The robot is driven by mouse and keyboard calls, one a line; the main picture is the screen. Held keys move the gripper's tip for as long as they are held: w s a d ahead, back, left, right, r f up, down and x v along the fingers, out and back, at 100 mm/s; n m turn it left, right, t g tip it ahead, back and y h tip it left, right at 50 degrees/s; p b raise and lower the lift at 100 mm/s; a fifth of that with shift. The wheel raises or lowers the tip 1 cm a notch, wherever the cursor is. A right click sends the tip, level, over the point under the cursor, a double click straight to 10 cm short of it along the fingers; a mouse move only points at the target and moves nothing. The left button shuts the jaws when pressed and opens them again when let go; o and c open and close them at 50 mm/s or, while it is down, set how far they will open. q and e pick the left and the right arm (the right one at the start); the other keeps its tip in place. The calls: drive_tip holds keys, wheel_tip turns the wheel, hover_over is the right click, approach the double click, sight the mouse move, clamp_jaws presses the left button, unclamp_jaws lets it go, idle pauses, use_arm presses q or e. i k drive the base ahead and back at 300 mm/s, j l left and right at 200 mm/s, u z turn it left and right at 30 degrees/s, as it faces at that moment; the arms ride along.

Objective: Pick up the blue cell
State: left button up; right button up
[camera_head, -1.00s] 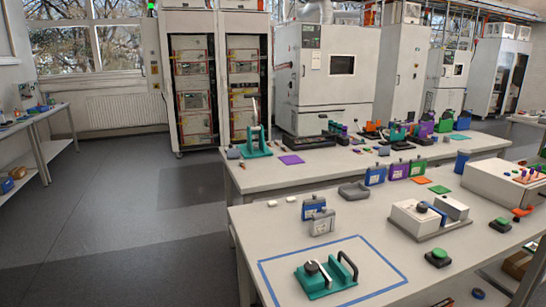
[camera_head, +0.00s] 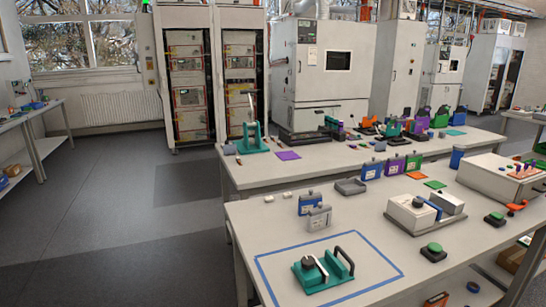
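A blue cell (camera_head: 309,203) with a dark top stands upright on the near table, just behind a grey cell (camera_head: 319,218). Another blue cell (camera_head: 371,170) stands farther back on the same table, at the left of a row with a purple cell (camera_head: 394,165) and a green cell (camera_head: 413,162). I cannot tell which blue one the task names. Neither of my grippers is in view.
A teal fixture (camera_head: 323,271) with a black handle sits inside a blue taped outline (camera_head: 385,257) on the near table (camera_head: 245,228). A white device (camera_head: 412,214) and a green button (camera_head: 434,249) are to the right. A grey tray (camera_head: 351,187) lies behind the cells. Floor is clear at left.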

sight(304, 206)
drive_tip(key=z, duration=0.25)
drive_tip(key=i+j+z, duration=0.3)
drive_tip(key=j+z, duration=0.3)
drive_tip(key=i+j+z, duration=0.3)
drive_tip(key=k, duration=0.1)
